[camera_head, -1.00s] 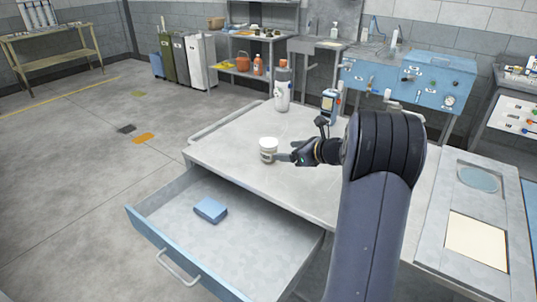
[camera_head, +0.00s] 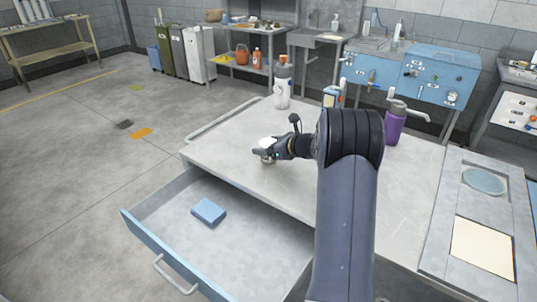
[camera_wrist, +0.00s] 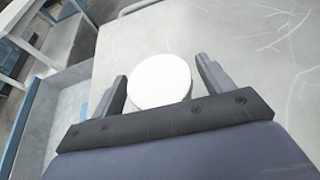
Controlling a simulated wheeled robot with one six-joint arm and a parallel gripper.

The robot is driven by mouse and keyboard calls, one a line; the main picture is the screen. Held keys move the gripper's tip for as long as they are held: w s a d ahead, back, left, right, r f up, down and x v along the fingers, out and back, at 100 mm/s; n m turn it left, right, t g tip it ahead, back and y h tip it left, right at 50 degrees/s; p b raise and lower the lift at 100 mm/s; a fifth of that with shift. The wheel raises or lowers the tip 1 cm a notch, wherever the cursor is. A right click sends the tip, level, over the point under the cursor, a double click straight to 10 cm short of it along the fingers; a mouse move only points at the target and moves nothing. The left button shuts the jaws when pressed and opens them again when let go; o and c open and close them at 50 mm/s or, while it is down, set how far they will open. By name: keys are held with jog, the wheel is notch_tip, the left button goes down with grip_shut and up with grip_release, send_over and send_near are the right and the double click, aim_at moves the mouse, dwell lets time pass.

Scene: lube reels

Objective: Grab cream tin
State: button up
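The cream tin, a small round tin with a white lid (camera_wrist: 160,82), stands on the grey tabletop near its left front edge. In the head view the tin (camera_head: 267,143) is largely covered by my gripper (camera_head: 264,154). In the wrist view my gripper (camera_wrist: 161,85) is open, with one finger on each side of the tin. A narrow gap shows beside the fingers, so I cannot see them pressing on it.
An open drawer (camera_head: 180,236) below the tabletop holds a blue block (camera_head: 208,211). A white bottle with an orange cap (camera_head: 282,88), a handheld device (camera_head: 332,97) and a purple pump bottle (camera_head: 394,123) stand farther back. The tabletop's left part is clear.

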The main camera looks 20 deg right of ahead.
jog(key=c, duration=0.9)
jog(key=shift+r, duration=0.1)
jog(key=shift+c, duration=0.2)
